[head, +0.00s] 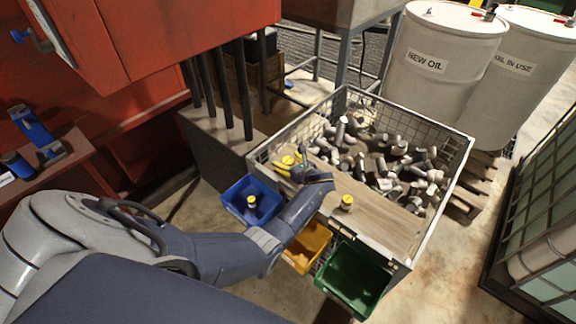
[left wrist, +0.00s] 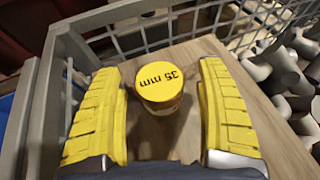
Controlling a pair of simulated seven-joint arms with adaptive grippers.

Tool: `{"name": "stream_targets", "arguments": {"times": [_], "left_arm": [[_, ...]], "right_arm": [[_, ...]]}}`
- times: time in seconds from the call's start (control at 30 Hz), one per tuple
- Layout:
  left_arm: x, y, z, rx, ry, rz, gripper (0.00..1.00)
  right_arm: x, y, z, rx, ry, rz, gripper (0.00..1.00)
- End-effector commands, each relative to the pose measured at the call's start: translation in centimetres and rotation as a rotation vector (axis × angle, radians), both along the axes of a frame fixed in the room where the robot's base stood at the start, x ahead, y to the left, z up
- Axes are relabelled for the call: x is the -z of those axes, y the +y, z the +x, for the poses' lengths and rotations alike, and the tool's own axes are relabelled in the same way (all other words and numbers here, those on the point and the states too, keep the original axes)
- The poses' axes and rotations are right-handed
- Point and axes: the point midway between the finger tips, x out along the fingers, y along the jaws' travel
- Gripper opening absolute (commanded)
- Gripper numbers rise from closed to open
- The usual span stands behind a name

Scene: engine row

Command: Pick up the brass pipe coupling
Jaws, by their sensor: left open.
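A short cylinder with a yellow top marked "35 mm" (left wrist: 160,85) stands upright on a wooden board (left wrist: 215,50). My left gripper (left wrist: 163,100) is open, its yellow fingers on either side of this cylinder with gaps at both sides. In the head view the left gripper (head: 291,162) is over the board's far left end, and the cylinder's yellow top (head: 288,160) shows between its fingers. A second yellow-topped cylinder (head: 346,203) stands on the board to the right. Which one is the brass coupling I cannot tell. My right gripper is not in view.
A wire crate (head: 452,190) full of grey pipe fittings (head: 385,165) holds the board. Blue (head: 232,194), yellow (head: 308,247) and green (head: 354,278) bins hang on its near side. Another yellow-topped piece (head: 251,201) is in the blue bin. White drums (head: 440,60) stand behind.

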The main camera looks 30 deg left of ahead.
Motion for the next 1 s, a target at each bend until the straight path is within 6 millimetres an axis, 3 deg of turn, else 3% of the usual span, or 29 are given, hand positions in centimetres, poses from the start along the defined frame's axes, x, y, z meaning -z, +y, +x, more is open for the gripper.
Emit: {"name": "stream_targets", "arguments": {"times": [0.1, 0.67, 1.0], "left_arm": [[0.01, -0.03, -0.02, 0.000, 0.000, 0.000, 0.71], [0.03, -0.04, -0.04, 0.000, 0.000, -0.001, 0.06], [-0.19, -0.02, -0.01, 0.000, -0.001, 0.001, 0.04]], "right_arm": [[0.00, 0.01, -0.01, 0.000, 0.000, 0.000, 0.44], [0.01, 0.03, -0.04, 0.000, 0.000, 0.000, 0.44], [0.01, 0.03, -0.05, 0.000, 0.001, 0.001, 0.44]]}}
